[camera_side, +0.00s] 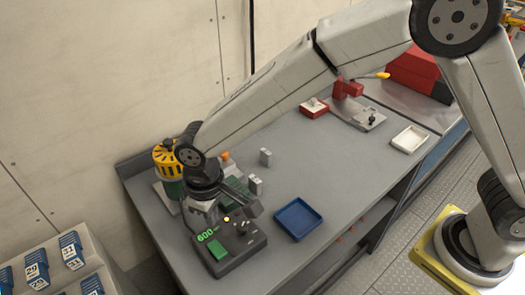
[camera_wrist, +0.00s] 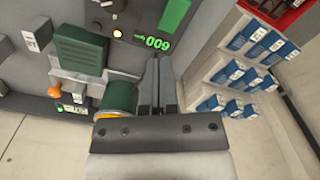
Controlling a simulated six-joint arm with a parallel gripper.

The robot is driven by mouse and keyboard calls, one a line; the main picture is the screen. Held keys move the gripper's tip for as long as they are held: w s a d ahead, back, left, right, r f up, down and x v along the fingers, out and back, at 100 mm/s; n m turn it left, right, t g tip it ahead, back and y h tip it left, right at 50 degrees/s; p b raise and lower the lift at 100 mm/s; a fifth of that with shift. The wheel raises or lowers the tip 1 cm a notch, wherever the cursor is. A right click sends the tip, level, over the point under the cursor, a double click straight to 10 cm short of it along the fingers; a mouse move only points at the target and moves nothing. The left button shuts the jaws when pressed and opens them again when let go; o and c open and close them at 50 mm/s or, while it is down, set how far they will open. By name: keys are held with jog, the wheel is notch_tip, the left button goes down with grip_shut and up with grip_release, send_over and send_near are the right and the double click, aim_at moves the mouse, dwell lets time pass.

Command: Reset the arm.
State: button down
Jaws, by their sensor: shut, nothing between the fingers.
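My gripper (camera_side: 211,218) points down at the left end of the grey bench, close above or beside a dark device (camera_side: 240,250) with a lit green 600 display. In the wrist view my gripper's fingers (camera_wrist: 160,62) are together and empty, near that display (camera_wrist: 158,44), which appears upside down. I cannot tell whether the fingertips touch the device. My arm reaches down from the upper right, over the bench.
A yellow-topped green cylinder (camera_side: 165,158) stands close behind my gripper. A blue tray (camera_side: 298,218) lies to the right. Blue labelled pieces (camera_side: 71,250) sit lower left.

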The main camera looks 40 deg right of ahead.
jog(key=s+d+r+m+t, duration=0.1)
jog(key=s+d+m, duration=0.2)
jog(key=d, duration=1.2)
jog(key=s+d+r+m+t, duration=0.1)
jog(key=s+d, duration=0.5)
jog(key=d, duration=0.9)
jog(key=shift+d+r+m+t, duration=0.2)
jog(key=shift+r+m+t, duration=0.1)
jog(key=shift+m, duration=0.6)
